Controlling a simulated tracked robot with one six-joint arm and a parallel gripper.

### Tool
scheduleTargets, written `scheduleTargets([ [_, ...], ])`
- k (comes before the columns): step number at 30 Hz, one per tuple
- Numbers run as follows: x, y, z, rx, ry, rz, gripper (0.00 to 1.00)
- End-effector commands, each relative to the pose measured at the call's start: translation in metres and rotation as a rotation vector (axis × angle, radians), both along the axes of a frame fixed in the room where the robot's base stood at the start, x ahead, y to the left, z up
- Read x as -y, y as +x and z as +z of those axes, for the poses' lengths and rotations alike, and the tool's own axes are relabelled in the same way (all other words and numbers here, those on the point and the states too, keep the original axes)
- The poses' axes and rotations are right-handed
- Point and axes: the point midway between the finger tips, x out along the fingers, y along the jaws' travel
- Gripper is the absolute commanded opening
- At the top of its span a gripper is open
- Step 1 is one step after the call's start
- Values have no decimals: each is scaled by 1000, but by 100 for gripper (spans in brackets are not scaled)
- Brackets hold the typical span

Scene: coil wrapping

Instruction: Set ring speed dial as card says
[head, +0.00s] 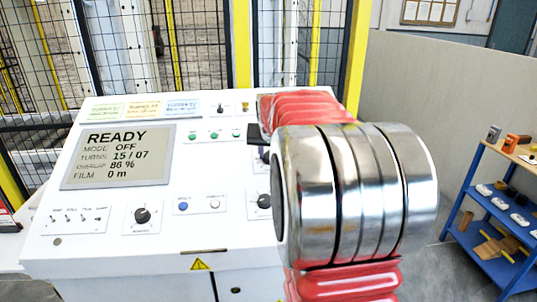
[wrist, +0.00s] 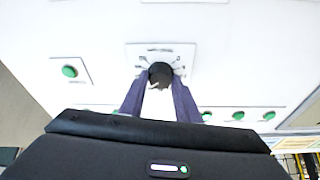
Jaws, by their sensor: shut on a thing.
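In the wrist view, my gripper (wrist: 159,87) has its two purple-grey fingers on either side of a black round dial (wrist: 160,72), closed on it. The dial sits on a white plate (wrist: 187,49) with small scale marks around it. The marks and its label are too small to read, and I cannot tell where its pointer stands. In the head view, my arm hides most of this spot. Three cards, green (head: 102,112), yellow (head: 143,108) and blue (head: 182,107), lie along the panel's top; their writing is too blurred to read.
The white panel's screen (head: 117,156) reads READY, mode OFF, turns 15 / 07, overlap 86 %, film 0 m. Other dials (head: 142,215) (head: 264,201), green buttons (head: 213,135), a blue button (head: 182,206) and toggle switches (head: 85,218) surround it. A blue shelf (head: 490,205) stands right.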

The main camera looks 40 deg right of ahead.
Motion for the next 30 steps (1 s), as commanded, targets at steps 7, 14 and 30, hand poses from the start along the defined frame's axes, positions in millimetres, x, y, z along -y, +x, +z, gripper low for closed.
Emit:
scheduleTargets([
  [7,-4,0,-6,-8,10,3,32],
  [14,-2,0,-4,-5,6,3,47],
  [30,-9,-10,17,0,1,2,47],
])
